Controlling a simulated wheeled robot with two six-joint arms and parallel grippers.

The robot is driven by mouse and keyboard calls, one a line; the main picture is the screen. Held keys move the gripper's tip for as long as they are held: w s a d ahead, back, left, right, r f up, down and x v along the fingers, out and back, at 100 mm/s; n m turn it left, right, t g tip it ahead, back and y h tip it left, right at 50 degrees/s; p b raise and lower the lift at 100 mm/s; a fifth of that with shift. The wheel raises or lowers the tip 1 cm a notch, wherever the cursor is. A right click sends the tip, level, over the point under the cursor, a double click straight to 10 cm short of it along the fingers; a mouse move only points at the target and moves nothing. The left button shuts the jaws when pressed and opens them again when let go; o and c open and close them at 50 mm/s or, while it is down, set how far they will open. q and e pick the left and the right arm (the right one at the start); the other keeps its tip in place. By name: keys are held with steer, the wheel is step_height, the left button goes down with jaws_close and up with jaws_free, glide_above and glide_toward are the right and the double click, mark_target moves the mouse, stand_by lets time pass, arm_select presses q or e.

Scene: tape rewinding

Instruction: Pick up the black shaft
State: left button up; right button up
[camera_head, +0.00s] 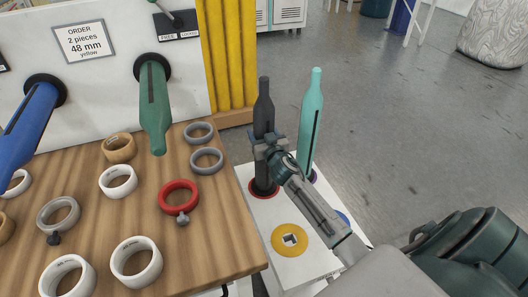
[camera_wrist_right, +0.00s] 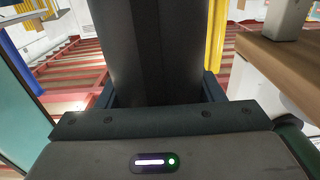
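The black shaft (camera_head: 264,106) stands upright with its foot at a red-ringed socket (camera_head: 263,190) on the white stand (camera_head: 261,218). My right gripper (camera_head: 266,146) is at its middle, with the arm coming from the lower right. In the right wrist view the shaft (camera_wrist_right: 155,45) fills the space between the two dark fingers (camera_wrist_right: 157,92). The fingers lie against its sides with no clear gap. The part of the shaft behind the gripper is hidden in the head view. My left gripper is not in view.
A teal shaft (camera_head: 314,108) stands close to the right of the black one. A yellow-ringed square socket (camera_head: 290,239) is in front. The wooden table (camera_head: 215,245) at left holds several rings. A green shaft (camera_head: 154,105) and a blue shaft (camera_head: 26,128) stick out from the white panel.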

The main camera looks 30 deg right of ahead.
steer(key=c, duration=0.7)
steer(key=shift+r, duration=0.15)
jaws_close()
